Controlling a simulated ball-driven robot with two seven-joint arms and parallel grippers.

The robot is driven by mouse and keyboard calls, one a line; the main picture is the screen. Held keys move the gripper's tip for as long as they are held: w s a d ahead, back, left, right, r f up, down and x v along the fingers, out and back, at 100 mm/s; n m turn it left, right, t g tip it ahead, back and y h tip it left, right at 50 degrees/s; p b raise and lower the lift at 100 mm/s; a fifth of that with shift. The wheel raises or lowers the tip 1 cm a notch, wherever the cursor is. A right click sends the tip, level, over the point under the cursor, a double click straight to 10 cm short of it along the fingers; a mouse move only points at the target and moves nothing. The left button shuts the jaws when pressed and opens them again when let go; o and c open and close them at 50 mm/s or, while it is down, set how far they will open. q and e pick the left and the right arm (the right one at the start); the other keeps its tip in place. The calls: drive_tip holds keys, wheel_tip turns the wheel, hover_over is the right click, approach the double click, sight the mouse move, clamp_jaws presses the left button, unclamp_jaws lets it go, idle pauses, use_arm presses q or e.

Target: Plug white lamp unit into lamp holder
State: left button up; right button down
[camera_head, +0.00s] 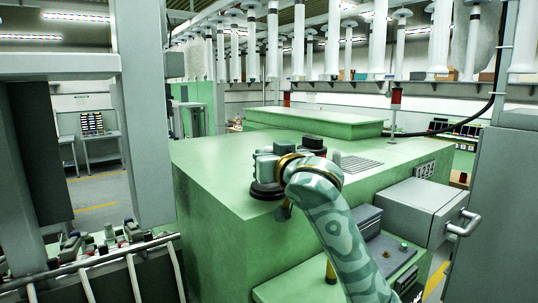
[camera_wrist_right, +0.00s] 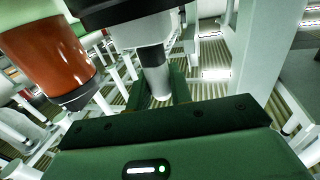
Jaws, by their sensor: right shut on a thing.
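My right gripper (camera_head: 268,172) is over the near top of the green machine, partly hidden behind my patterned wrist. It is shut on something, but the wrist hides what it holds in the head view. In the right wrist view, the dark green gripper body (camera_wrist_right: 165,140) fills the bottom. Above it, a black part (camera_wrist_right: 115,10) sits over a white and dark cylindrical piece (camera_wrist_right: 152,62); I cannot tell whether this is the white lamp unit. I cannot make out the lamp holder. My left gripper is not in view.
An orange-red cylinder (camera_wrist_right: 45,55) with a dark rim is close at the left in the wrist view. The green machine top (camera_head: 215,160) is clear to the left of the gripper. A grey cabinet (camera_head: 420,208) with a handle stands at the right. A rack (camera_head: 110,260) is lower left.

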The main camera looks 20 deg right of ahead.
drive_tip(key=shift+f+b, duration=0.45)
drive_tip(key=shift+f, duration=0.6)
drive_tip(key=c, duration=1.2)
unclamp_jaws()
drive_tip(key=s, duration=0.5)
drive_tip(key=s+d+b, duration=0.1)
drive_tip(key=s, duration=0.5)
drive_tip(key=s+b, duration=0.1)
drive_tip(key=s, duration=0.4)
drive_tip(key=shift+s+d, duration=0.15)
drive_tip(key=shift+d, duration=0.1)
